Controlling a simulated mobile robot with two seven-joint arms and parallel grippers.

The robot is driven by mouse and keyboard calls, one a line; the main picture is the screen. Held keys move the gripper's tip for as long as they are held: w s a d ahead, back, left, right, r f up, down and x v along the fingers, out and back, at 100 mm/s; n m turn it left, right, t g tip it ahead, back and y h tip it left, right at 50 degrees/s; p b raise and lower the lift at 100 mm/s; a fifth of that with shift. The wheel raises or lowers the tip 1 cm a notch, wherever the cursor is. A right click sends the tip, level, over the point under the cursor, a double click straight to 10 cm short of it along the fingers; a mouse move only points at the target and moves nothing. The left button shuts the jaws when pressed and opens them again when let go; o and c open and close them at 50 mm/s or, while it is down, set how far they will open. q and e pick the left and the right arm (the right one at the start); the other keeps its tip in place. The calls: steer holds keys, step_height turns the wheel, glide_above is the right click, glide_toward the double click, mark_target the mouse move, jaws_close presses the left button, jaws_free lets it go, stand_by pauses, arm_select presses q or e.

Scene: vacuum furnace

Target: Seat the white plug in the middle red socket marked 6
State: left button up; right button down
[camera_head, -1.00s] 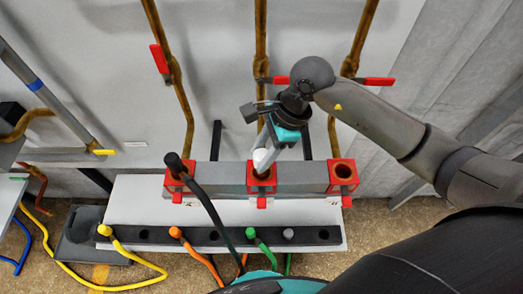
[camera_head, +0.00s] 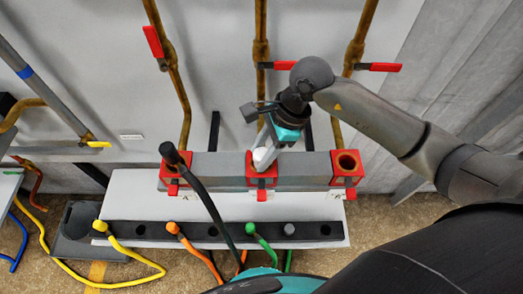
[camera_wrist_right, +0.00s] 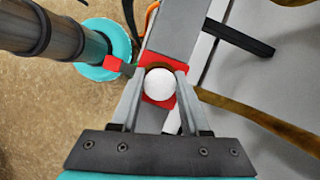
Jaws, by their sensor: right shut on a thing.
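The white plug (camera_head: 262,158) is at the middle red socket (camera_head: 262,182) on the grey bar. My right gripper (camera_head: 266,150) is shut on the plug from above. In the right wrist view the round white plug top (camera_wrist_right: 159,84) lies between the two fingers of my right gripper (camera_wrist_right: 159,88), over the red socket (camera_wrist_right: 158,62). A brown part of the socket's opening shows beside the plug. I cannot tell how deep the plug sits. The number 6 is not readable. My left gripper is not in view.
The left red socket (camera_head: 173,178) holds a black plug with a cable. The right red socket (camera_head: 347,165) is empty. Yellow (camera_head: 100,226), orange (camera_head: 174,229) and green (camera_head: 250,229) plugs stand in the black strip (camera_head: 208,234) in front. Brown pipes (camera_head: 260,60) rise behind.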

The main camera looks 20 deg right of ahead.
steer(key=shift+f+b, duration=0.25)
steer(key=shift+b, duration=0.1)
stand_by(0.6)
steer(key=shift+c, duration=1.6)
jaws_free()
steer(key=v, duration=1.5)
steer(key=shift+d, duration=0.1)
